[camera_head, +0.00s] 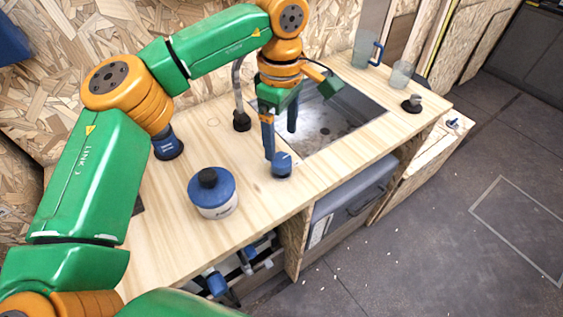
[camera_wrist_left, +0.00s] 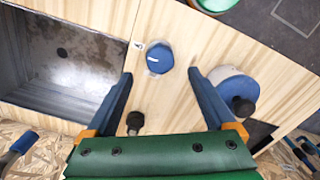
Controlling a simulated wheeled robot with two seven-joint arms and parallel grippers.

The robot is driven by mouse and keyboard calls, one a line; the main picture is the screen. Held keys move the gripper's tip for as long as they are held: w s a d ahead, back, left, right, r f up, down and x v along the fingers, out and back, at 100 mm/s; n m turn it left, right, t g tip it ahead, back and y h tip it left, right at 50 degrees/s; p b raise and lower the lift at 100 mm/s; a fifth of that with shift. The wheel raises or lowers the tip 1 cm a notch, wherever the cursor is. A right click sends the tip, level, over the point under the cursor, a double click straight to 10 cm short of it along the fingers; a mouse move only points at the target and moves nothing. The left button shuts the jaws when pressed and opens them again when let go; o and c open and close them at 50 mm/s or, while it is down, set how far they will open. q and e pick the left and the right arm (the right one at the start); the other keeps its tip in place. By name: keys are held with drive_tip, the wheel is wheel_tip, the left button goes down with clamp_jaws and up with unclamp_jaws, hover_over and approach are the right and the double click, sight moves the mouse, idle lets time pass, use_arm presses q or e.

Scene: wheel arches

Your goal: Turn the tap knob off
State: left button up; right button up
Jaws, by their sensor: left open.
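The blue tap knob (camera_head: 282,165) sits on the wooden counter in front of the sink. In the left wrist view the knob (camera_wrist_left: 159,57) is round with a white mark on its top. My left gripper (camera_head: 281,143) points down, close to the knob. In the left wrist view its two fingers (camera_wrist_left: 161,75) are apart, one toward each side of the knob, and nothing is held. The grey tap pipe with a black base (camera_head: 241,122) stands behind, at the sink's left edge. My right gripper is not in view.
A blue and white canister with a black cap (camera_head: 212,195) stands left of the knob. The metal sink (camera_head: 345,115) lies to the right. A blue-handled jug (camera_head: 366,50), a clear cup (camera_head: 400,75) and a small dark item (camera_head: 412,104) stand beyond it. The counter's front edge is near.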

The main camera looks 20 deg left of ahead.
sight(281, 159)
use_arm(q)
wheel_tip(281, 159, down, 6)
drive_tip(key=shift+s+r+p, duration=0.1)
drive_tip(key=shift+r+p, duration=0.05)
drive_tip(key=shift+p, duration=0.45)
drive_tip(key=shift+f, duration=0.35)
